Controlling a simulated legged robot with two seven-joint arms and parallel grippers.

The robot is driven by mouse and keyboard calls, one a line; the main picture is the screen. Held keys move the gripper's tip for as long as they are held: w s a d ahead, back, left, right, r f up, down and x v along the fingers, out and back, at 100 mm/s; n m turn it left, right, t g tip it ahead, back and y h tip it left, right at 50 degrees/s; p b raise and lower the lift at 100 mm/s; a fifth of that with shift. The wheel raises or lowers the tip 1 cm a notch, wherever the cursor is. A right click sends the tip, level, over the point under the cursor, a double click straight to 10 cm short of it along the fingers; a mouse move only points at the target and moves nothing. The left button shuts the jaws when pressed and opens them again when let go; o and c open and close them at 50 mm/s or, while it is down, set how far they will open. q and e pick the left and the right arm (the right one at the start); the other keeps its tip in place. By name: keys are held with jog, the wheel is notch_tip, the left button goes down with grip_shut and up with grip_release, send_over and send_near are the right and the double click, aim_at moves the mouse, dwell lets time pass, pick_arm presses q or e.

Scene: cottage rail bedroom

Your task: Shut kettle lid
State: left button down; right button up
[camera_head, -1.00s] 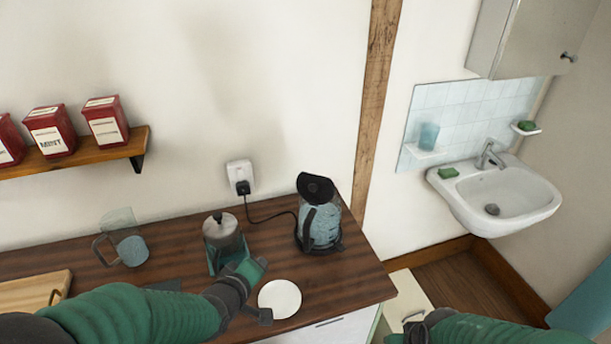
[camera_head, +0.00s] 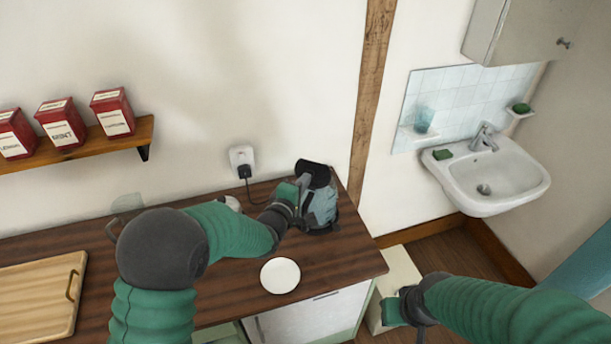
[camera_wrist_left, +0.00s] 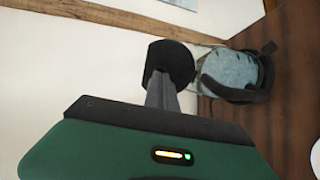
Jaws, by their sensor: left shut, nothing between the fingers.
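The glass kettle (camera_head: 322,207) with black trim stands at the back right of the wooden counter; it also shows in the left wrist view (camera_wrist_left: 230,72). Its round black lid (camera_head: 314,171) stands raised, and in the left wrist view the lid (camera_wrist_left: 176,60) sticks out from the kettle's rim. My left gripper (camera_head: 302,184) is shut and empty at the kettle's left, by the lid. In the left wrist view its fingers (camera_wrist_left: 165,88) overlap the lid; I cannot tell whether they touch. My right gripper (camera_head: 396,308) is low at the right, its jaws unclear.
A white saucer (camera_head: 280,275) lies near the counter's front edge. A cutting board (camera_head: 35,297) lies at the left. A wall socket (camera_head: 242,157) with a plugged cord is behind. My left arm mostly hides a glass jug (camera_head: 127,203) and a metal pot (camera_head: 232,203).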

pick_arm(q)
jog(key=shift+w+d+f, duration=0.2)
jog(key=shift+w+d, duration=0.1)
jog(key=shift+w, duration=0.3)
jog(key=shift+a, duration=0.15)
jog(key=shift+r, duration=0.15)
